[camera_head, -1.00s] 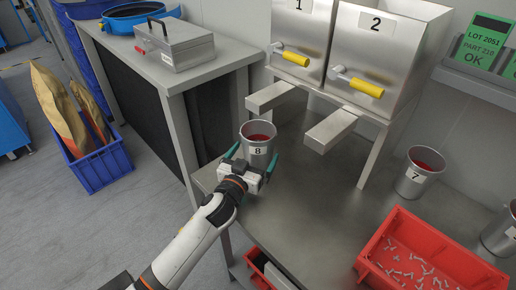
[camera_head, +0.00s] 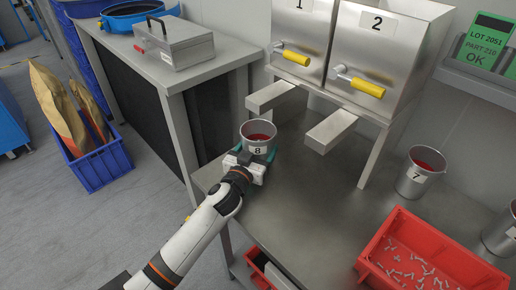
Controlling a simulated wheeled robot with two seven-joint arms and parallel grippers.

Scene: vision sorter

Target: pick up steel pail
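A steel pail labelled 8 (camera_head: 258,133), with red inside, stands upright near the left edge of the steel bench. My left gripper (camera_head: 256,152) is at its near side, with teal fingers on either side of the pail's body. Whether the fingers press on the pail or leave a small gap is too small to tell. The pail shows no lift from the bench. A second steel pail labelled 7 (camera_head: 417,176), also with red inside, stands at the right of the bench. A third pail (camera_head: 499,232) is cut off at the right edge. My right gripper is not in view.
Two steel dispensers with yellow handles (camera_head: 367,88) stand behind, their chutes (camera_head: 331,131) reaching out near pail 8. A red bin (camera_head: 376,246) of small metal parts is at front right. The middle of the bench (camera_head: 310,200) is clear.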

